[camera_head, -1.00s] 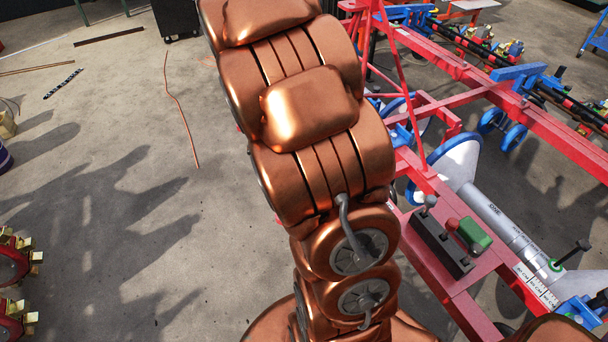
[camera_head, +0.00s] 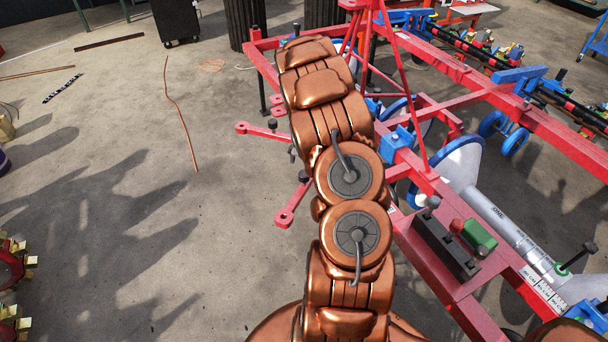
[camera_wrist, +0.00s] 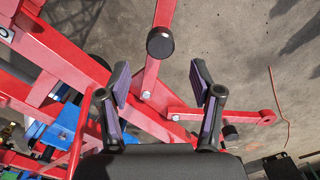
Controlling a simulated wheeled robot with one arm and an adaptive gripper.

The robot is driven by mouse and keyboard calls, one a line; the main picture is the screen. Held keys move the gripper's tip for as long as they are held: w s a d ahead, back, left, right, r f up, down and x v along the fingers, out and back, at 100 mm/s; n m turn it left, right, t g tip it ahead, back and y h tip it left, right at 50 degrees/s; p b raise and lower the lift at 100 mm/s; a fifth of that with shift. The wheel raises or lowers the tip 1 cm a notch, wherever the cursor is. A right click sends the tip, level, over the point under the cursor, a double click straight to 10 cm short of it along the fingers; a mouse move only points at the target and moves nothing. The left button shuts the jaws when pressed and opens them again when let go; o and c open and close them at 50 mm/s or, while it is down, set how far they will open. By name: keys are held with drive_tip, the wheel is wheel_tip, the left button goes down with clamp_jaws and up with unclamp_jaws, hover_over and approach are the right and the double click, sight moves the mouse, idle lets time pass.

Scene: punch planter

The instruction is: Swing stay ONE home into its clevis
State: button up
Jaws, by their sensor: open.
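Two red flat bars with black knobs stick out from the left of the red frame. One bar (camera_head: 289,210) points down-left and the other (camera_head: 257,131) points left; each ends in an eye. I cannot tell which is stay ONE. In the wrist view, a red bar (camera_wrist: 152,78) with a black knob (camera_wrist: 160,42) shows between the fingers of my gripper (camera_wrist: 160,72), and another bar (camera_wrist: 235,115) ends in an eye at right. My gripper is open, the fingers apart on either side of the first bar. My arm hides the gripper in the head view. No clevis is clearly identifiable.
Blue-and-white wheels stand nearby. Open concrete floor (camera_head: 130,220) lies left; dark bins (camera_head: 245,25) stand behind.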

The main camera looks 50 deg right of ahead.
sight(304, 182)
drive_tip(key=shift+f+p, duration=0.75)
drive_tip(key=shift+f, duration=3)
clamp_jaws()
